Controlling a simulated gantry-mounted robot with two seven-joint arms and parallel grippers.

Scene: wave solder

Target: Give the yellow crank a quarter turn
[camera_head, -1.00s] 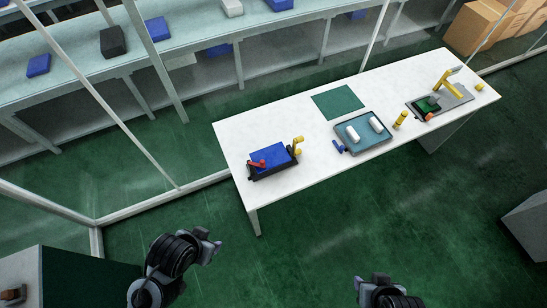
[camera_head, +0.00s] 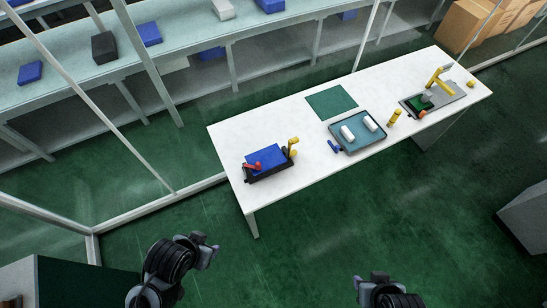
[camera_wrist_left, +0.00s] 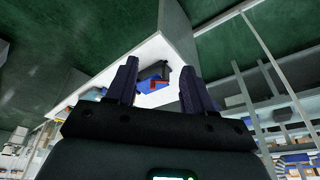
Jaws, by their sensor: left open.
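The yellow crank (camera_head: 293,147) stands at the right end of a dark box with a blue top (camera_head: 266,158), at the near-left part of the white table. A red handle (camera_head: 254,166) is on the box's left side. My left gripper (camera_head: 211,250) is off the table, in front of its left end and well short of the crank. In the left wrist view its two fingers (camera_wrist_left: 158,88) are apart with nothing between them; the blue box and red handle (camera_wrist_left: 157,83) show far beyond. My right gripper (camera_head: 370,282) is low in the head view, away from the table; its fingers are unclear.
On the white table (camera_head: 300,180) are a green mat (camera_head: 331,101), a tray (camera_head: 352,149) with two white cylinders, a yellow cylinder (camera_head: 394,117) and a fixture with a yellow arm (camera_head: 437,77). Green floor between my grippers and the table is clear.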

